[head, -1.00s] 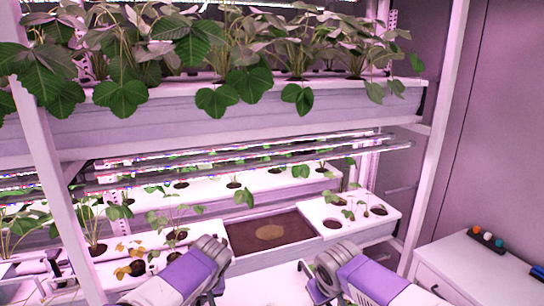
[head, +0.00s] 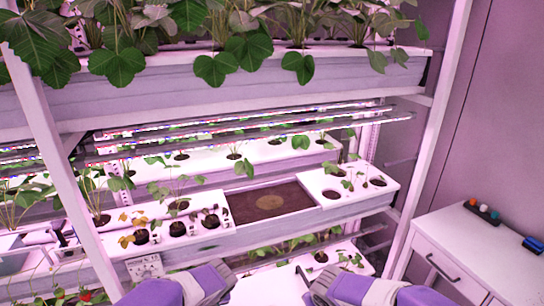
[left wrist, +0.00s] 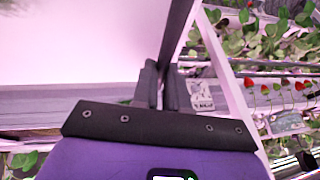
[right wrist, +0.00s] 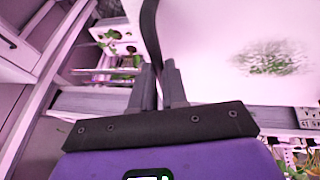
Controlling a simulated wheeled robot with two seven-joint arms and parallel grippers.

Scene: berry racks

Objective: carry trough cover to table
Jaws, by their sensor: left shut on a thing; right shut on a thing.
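The trough cover, a white panel (head: 262,290), lies between my two grippers at the bottom of the head view, partly cut off by the frame. It fills the upper left of the left wrist view (left wrist: 80,50) and the right of the right wrist view (right wrist: 215,35), with a dark edge strip. My left gripper (left wrist: 160,75) and right gripper (right wrist: 158,75) are both shut on the cover's edge. The middle shelf's trough (head: 268,203) has an uncovered section showing brown soil. A white drawer table (head: 455,240) stands at the right.
Several small coloured items (head: 482,211) and a blue item (head: 533,244) lie on the table. The rack post (head: 437,130) stands between the shelves and the table. Potted seedlings stand beside the open section, and light bars (head: 240,135) cross above it.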

